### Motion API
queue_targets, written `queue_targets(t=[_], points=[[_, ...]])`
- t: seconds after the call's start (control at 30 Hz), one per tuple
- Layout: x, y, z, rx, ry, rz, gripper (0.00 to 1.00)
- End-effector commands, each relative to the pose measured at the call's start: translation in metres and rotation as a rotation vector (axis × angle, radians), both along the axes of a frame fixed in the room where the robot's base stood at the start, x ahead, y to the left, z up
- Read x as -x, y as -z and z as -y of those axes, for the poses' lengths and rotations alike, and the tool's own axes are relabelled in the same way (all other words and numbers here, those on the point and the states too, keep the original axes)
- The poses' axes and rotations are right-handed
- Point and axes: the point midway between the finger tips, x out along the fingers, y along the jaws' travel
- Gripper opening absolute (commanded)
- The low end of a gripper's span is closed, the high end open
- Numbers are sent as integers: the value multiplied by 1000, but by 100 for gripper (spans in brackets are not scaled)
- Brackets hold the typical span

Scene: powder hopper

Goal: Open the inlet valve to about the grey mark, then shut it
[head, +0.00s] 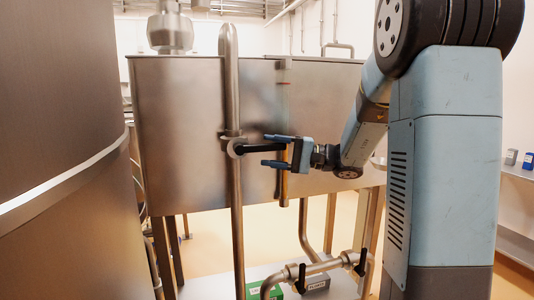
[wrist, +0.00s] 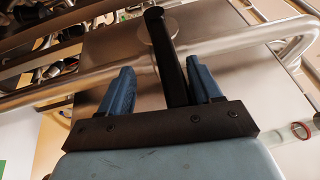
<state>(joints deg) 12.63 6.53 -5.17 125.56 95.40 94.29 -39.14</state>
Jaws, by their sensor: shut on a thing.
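The inlet valve (head: 233,146) sits on a tall vertical steel pipe in front of the steel hopper. Its black lever handle (head: 262,149) points right, roughly level, across the pipe. In the wrist view, the black handle (wrist: 170,55) stands between the fingers of my gripper (wrist: 160,80), close to the right finger. I cannot make out a grey mark.
A large steel vessel (head: 60,130) fills the left. The hopper (head: 175,130) stands behind the valve. Two more black-handled valves (head: 302,277) (head: 360,262) sit low on pipes, near a green label (head: 262,291) and a grey label (head: 316,285). A shelf (head: 517,172) is at the right.

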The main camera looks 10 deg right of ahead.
Motion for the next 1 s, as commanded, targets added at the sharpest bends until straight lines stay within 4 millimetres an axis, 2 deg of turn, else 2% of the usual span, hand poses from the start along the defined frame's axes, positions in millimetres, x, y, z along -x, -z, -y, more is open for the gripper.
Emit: queue_targets(t=[0.23, 0.7, 0.83, 1.0], points=[[7, 5, 22, 1, 2, -6, 49], [36, 15, 105, 0, 2, -4, 49], [40, 16, 120, 0, 3, -3, 49], [44, 17, 129, 1, 1, -1, 49]])
